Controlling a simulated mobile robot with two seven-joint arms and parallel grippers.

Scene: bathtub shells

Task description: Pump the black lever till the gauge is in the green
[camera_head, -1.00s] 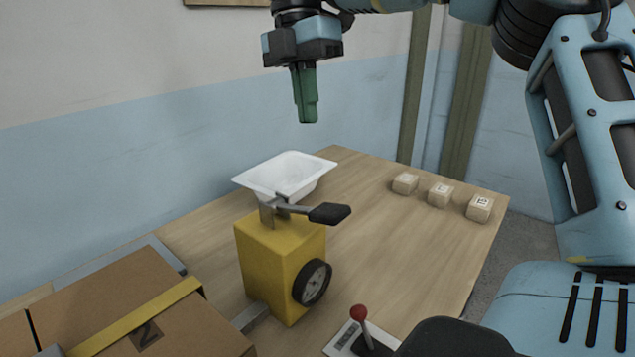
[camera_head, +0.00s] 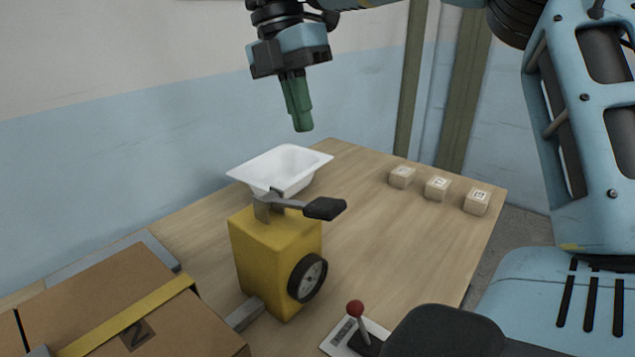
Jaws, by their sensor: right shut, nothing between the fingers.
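The yellow pump box (camera_head: 264,264) stands on the wooden table. Its lever (camera_head: 324,208) has a grey metal arm and a black grip that points right, roughly level, above the box. The round gauge (camera_head: 307,278) is on the box's right-hand face; its dial is turned away and too small for me to read the needle or a green zone. My right gripper (camera_head: 303,128) has green fingers that are shut and empty. It points down and hangs in the air above and behind the lever, apart from it. My left gripper is not in view.
A white bathtub shell (camera_head: 282,166) sits behind the pump. Several small numbered blocks (camera_head: 437,188) stand at the table's right side. A red-knobbed joystick (camera_head: 355,309) is in front, and a taped cardboard box (camera_head: 110,300) is at left. The table (camera_head: 400,250) is clear right of the pump.

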